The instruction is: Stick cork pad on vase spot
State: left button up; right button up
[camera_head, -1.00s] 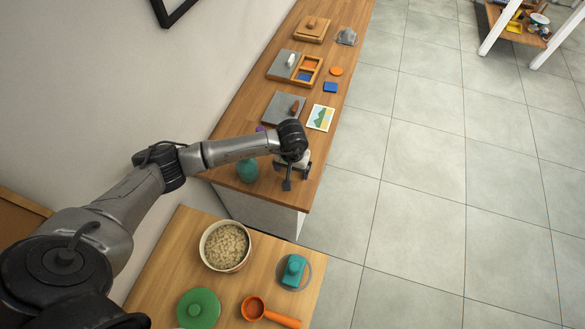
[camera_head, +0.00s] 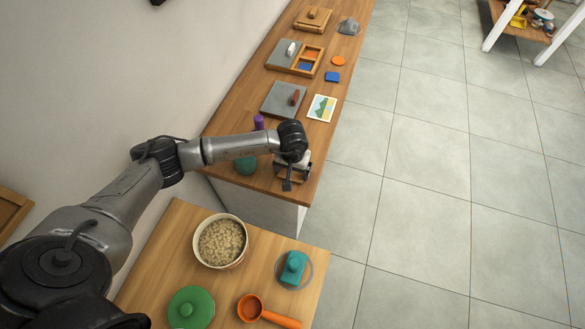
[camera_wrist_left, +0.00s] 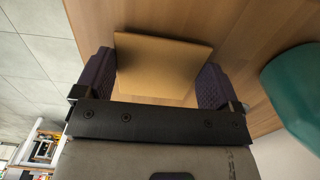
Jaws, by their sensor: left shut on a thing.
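The tan square cork pad (camera_wrist_left: 160,67) sits between the two purple-grey fingers of my left gripper (camera_wrist_left: 157,80) in the left wrist view, and the gripper is shut on it. In the head view my left gripper (camera_head: 288,175) is over the near end of the long wooden counter, and the pad is mostly hidden under it. The teal vase (camera_head: 245,166) stands just left of the gripper, partly behind my arm. It also shows at the right of the left wrist view (camera_wrist_left: 297,92), apart from the pad. No spot on the vase is visible. My right gripper is not in view.
A purple object (camera_head: 258,122) stands behind my forearm. Farther along the counter are a grey board (camera_head: 279,98), a picture card (camera_head: 321,108) and a divided tray (camera_head: 307,63). A nearer table holds a bowl (camera_head: 196,252), a green lid (camera_head: 190,308) and an orange scoop (camera_head: 280,322).

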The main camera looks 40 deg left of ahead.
pick_arm(q)
jog(key=shift+f+b, duration=0.45)
dwell(0.7)
dwell(0.4)
jog(key=o, duration=0.6)
jog(key=shift+r, duration=0.1)
notch_tip(320, 180, up, 14)
jog(key=shift+f, duration=0.15)
dwell(0.7)
